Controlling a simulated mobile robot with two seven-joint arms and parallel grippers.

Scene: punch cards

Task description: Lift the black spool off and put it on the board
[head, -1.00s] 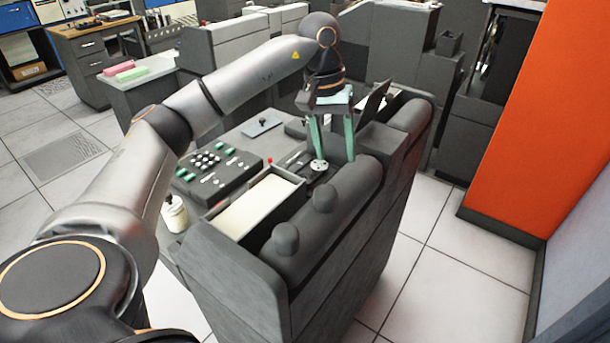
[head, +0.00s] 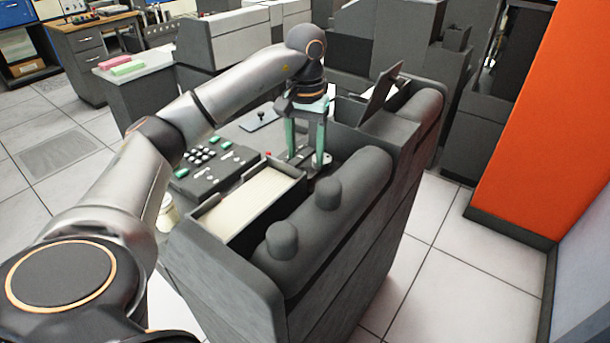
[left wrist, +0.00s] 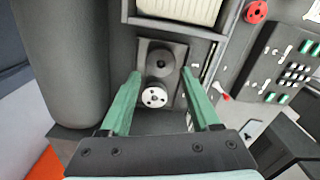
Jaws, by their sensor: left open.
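My right gripper is not seen.
A tray of cream cards (head: 258,202) lies in front of the gripper. A button keypad (head: 212,165) stands to the left. The padded desk edge with two dark knobs (head: 327,193) runs along the right. A raised dark flap (head: 383,90) stands behind right.

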